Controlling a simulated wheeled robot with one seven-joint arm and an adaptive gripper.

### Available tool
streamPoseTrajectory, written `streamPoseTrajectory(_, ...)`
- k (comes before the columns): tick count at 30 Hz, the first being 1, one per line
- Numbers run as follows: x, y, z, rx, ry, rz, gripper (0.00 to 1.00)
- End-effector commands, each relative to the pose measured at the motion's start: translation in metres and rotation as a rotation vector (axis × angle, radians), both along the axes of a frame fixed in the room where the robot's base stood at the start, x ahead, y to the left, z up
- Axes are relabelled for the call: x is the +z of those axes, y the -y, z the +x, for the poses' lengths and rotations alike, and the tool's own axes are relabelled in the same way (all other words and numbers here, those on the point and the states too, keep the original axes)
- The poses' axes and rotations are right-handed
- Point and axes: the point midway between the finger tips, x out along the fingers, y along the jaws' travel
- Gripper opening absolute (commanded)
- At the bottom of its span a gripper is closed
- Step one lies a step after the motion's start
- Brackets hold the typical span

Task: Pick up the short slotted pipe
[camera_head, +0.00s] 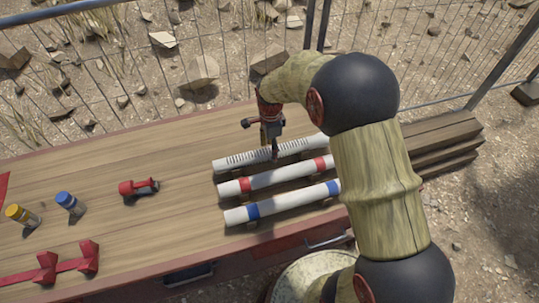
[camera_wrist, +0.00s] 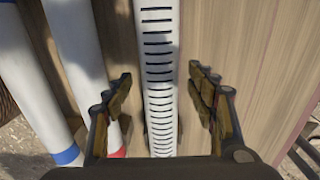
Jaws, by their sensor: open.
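The slotted pipe (camera_head: 240,160) is white with a row of dark slots and lies on the wooden table top, farthest back of three pipes in the head view. In the wrist view the slotted pipe (camera_wrist: 158,60) runs upright through the middle of the picture. My gripper (camera_head: 272,145) is over the slotted pipe in the head view. In the wrist view my gripper (camera_wrist: 160,100) is open, with one finger on each side of the pipe and a visible gap to it on both sides. How far the fingertips reach down beside the pipe is hard to tell.
A white pipe with red bands (camera_head: 275,179) and one with blue bands (camera_head: 285,204) lie in front of the slotted pipe, close beside it. A red tool (camera_head: 138,187), a blue-capped bottle (camera_head: 70,203) and a yellow-capped bottle (camera_head: 22,215) stand left. The table behind the pipes is clear.

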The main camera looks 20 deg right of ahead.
Motion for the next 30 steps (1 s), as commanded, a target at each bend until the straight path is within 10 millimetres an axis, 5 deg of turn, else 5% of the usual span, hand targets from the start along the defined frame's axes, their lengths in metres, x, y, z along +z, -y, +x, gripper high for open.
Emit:
streamPoseTrajectory(3,-0.019,0.000,-0.001,0.000,-0.002,0.000,0.57)
streamPoseTrajectory(11,-0.021,0.000,0.000,0.001,0.001,0.000,0.57)
streamPoseTrajectory(30,-0.022,0.000,0.000,0.001,0.000,0.000,0.21)
